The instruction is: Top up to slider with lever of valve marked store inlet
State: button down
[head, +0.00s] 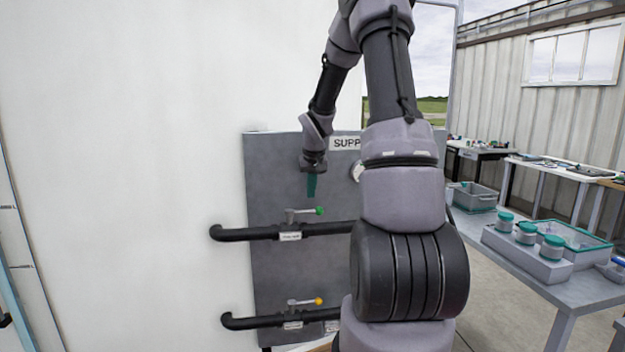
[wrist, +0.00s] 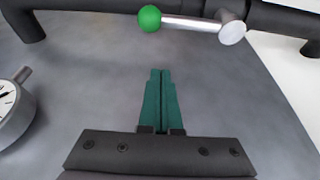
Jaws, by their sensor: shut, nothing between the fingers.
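A grey panel (head: 280,180) carries two black pipes, each with a lever valve. The upper valve lever (head: 305,211) has a green knob and lies roughly along its pipe; a small white label (head: 290,237) under it is too small to read. The lower valve lever (head: 306,301) has a yellow knob, with another unreadable label (head: 293,325). My gripper (head: 311,192) is shut and empty, just above the upper lever. In the wrist view its teal fingers (wrist: 160,85) point toward the green-knobbed lever (wrist: 185,22), apart from it. No slider is clearly visible.
A round gauge (wrist: 14,108) is at the left of the wrist view. My arm hides the panel's right part and most of a sign (head: 346,143) reading "SUPP". A grey table (head: 575,290) with jars and trays stands at the right.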

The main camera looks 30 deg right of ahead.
aim_at(304, 212)
jog(key=s+f, duration=0.1)
jog(key=s+a+f, duration=0.1)
jog(key=s, duration=0.1)
jog(key=shift+f, duration=0.35)
